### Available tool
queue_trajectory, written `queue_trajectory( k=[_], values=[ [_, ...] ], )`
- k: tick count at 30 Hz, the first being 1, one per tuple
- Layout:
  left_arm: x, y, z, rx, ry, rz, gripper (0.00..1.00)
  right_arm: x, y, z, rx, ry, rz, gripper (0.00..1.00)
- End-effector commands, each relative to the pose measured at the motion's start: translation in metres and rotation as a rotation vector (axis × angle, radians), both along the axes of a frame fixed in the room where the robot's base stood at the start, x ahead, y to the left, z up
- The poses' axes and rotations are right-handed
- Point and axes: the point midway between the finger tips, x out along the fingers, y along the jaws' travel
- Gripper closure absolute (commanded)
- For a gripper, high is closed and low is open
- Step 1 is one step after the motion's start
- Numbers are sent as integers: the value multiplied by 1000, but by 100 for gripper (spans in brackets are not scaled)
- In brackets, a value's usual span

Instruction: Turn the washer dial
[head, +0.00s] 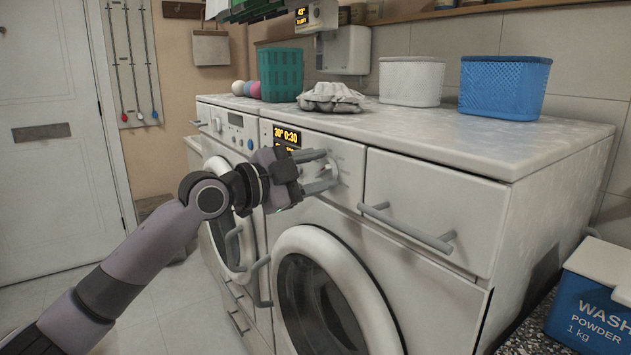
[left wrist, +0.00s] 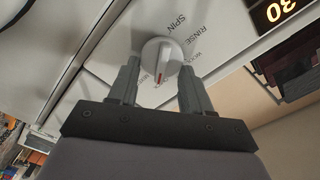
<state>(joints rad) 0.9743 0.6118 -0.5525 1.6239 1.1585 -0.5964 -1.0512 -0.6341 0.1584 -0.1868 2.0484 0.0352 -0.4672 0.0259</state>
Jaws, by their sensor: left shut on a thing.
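The washer dial (left wrist: 162,57) is a round white knob with a raised grip and a red mark. It sits on the front panel of the nearer washer (head: 412,281). SPIN and RINSE are printed around it; other labels are partly hidden. In the left wrist view the red mark points down toward my gripper. My left gripper (head: 325,171) is at the panel, its two fingers shut on the dial from either side. The gripper also shows in the left wrist view (left wrist: 160,80). The orange display (head: 287,136) reads 30° 0:30. My right gripper is not in view.
A drawer handle (head: 408,228) juts out right of the dial. A second washer (head: 230,128) stands to the left. A teal basket (head: 280,75), a crumpled cloth (head: 331,97), a white basket (head: 411,82) and a blue basket (head: 503,88) stand on the worktop. A blue washing-powder box (head: 592,300) is lower right.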

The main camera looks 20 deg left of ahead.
Motion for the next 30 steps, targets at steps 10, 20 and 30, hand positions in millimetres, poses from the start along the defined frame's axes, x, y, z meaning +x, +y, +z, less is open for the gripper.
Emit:
queue_trajectory(
  k=[10, 20, 30],
  values=[
    [-1, -1, -3, 222, -173, 0, 82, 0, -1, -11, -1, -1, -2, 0],
    [-1, -2, -5, 335, -260, -1, 82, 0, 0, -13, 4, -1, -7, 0],
    [-2, -2, -5, 361, -281, -1, 82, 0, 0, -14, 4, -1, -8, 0]
  ],
)
